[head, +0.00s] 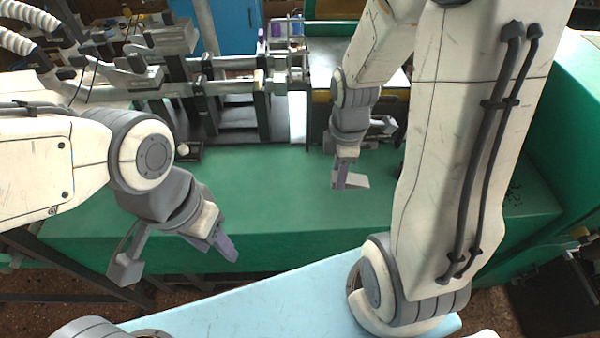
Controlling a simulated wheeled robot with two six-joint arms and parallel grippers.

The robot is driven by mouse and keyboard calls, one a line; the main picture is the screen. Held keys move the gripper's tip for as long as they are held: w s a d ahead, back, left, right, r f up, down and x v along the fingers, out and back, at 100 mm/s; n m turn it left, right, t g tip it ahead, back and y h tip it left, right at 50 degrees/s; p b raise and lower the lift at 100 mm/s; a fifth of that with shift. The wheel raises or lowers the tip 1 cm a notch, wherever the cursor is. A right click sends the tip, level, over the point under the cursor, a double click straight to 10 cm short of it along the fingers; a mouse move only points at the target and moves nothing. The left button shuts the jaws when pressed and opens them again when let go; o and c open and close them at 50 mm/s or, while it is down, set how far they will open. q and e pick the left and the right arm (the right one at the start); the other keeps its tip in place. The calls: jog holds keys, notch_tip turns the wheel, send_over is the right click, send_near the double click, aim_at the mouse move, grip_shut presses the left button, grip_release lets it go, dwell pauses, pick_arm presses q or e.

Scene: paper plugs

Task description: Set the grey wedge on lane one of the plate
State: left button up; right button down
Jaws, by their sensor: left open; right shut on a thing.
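My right gripper (344,180), with purple fingertips, hangs over the green surface right of centre. It is shut on a small pale grey piece, the grey wedge (358,181), which sticks out to the right of the fingers. The fingers hide part of the wedge. My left gripper (224,246), also purple-tipped, is open and empty near the front edge of the green surface, lower left of the wedge. I cannot make out the plate or its lanes with certainty.
The green surface (265,190) is clear between the grippers. Behind it stands a machine with metal rails (228,105) and a narrow white strip (297,118). A small round white-topped part (187,150) stands at the back left. A light blue surface (250,305) is in front.

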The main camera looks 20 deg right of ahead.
jog(key=w+a+f, duration=0.2)
jog(key=w, duration=0.1)
jog(key=w+a+f, duration=0.2)
jog(key=w, duration=0.1)
jog(key=w+a+f, duration=0.3)
jog(key=shift+a+p, duration=0.1)
jog(key=shift+p, duration=0.3)
notch_tip(320, 180, down, 4)
jog(key=shift+s+r, duration=0.1)
jog(key=shift+c, duration=2.2)
grip_release()
